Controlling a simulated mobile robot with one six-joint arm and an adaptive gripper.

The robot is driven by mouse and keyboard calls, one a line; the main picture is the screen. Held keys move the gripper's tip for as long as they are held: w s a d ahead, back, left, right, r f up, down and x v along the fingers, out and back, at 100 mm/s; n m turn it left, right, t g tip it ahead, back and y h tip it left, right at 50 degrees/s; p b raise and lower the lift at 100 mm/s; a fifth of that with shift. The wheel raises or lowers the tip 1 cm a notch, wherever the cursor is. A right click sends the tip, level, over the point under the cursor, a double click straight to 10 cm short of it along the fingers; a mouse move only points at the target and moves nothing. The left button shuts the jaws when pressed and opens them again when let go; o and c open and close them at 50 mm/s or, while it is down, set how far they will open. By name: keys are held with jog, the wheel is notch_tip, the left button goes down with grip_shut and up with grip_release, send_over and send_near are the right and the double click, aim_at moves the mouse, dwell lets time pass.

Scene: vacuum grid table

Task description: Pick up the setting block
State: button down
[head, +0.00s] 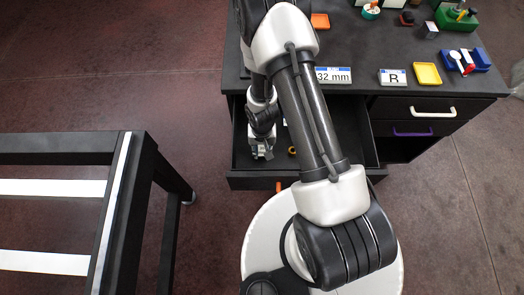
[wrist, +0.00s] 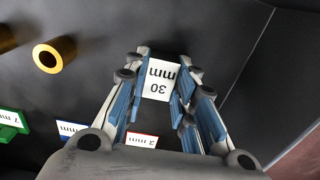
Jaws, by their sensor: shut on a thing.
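The setting block, a white block marked "30 mm" (wrist: 159,80), is between the fingertips of my gripper (wrist: 160,82) in the wrist view. My gripper is shut on it, with a finger pad against each side. In the head view my gripper (head: 262,150) reaches down into the open drawer (head: 345,125) of the dark desk. The block cannot be made out there.
In the drawer lie a brass ring (wrist: 54,55), a green-edged block (wrist: 12,121), a blue-edged block (wrist: 70,128) and a red-edged block marked "3 mm" (wrist: 141,139). The desktop holds a "32 mm" plate (head: 333,75), an "R" plate (head: 393,77) and a yellow tray (head: 427,74).

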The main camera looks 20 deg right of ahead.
jog(key=shift+r, duration=0.1)
notch_tip(320, 180, up, 20)
jog(key=p, duration=1.5)
notch_tip(320, 180, up, 7)
jog(key=n+b, duration=0.4)
jog(key=b, duration=0.8)
send_over(262, 150)
jog(key=w, duration=0.4)
jog(key=shift+w+d+r, duration=0.1)
jog(key=shift+r, duration=0.05)
